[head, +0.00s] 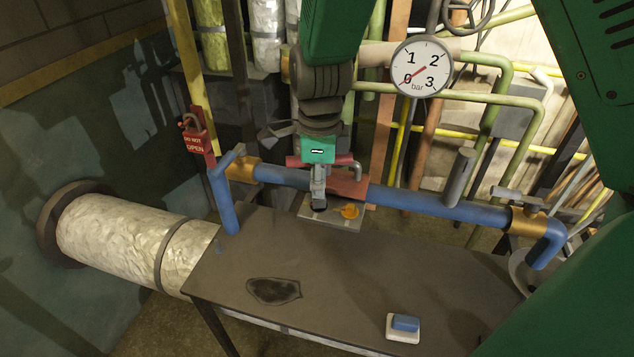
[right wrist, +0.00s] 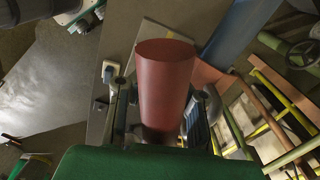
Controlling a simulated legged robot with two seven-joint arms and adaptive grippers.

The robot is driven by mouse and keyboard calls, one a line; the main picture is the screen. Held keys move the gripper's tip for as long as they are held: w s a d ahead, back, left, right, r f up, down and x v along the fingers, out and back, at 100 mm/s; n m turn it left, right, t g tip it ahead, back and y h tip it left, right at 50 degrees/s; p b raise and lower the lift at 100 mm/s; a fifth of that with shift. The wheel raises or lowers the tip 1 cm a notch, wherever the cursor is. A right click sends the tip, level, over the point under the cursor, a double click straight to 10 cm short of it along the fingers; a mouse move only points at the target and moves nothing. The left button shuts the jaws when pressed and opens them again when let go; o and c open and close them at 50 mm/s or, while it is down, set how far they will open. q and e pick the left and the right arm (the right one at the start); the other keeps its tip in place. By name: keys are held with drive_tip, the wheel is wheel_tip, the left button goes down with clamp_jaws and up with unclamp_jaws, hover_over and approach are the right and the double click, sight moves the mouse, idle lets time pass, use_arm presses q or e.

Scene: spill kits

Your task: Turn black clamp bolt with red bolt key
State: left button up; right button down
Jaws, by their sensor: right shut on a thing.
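The red bolt key (head: 297,160) lies crosswise in my right gripper (head: 318,188), just above the blue pipe (head: 420,203). A small grey bent shank shows at the key's right end. In the right wrist view the key's thick red, tapered handle (right wrist: 166,85) stands between the two fingers, and the right gripper (right wrist: 162,115) is shut on it. A red clamp (head: 348,186) sits around the blue pipe, beside and right of my fingers. I cannot make out the black clamp bolt; whether the key touches it is hidden. My left gripper is not in view.
A grey plate with an orange piece (head: 350,211) lies below the clamp on the dark table (head: 350,285). A blue-and-white sponge (head: 404,326) lies near the front edge. A red lockout tag (head: 195,142) hangs left. The gauge (head: 421,68) is behind. The table's middle is mostly clear.

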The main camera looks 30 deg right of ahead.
drive_tip(key=shift+n, duration=0.5)
drive_tip(key=shift+n, duration=0.6)
drive_tip(key=shift+n, duration=1.1)
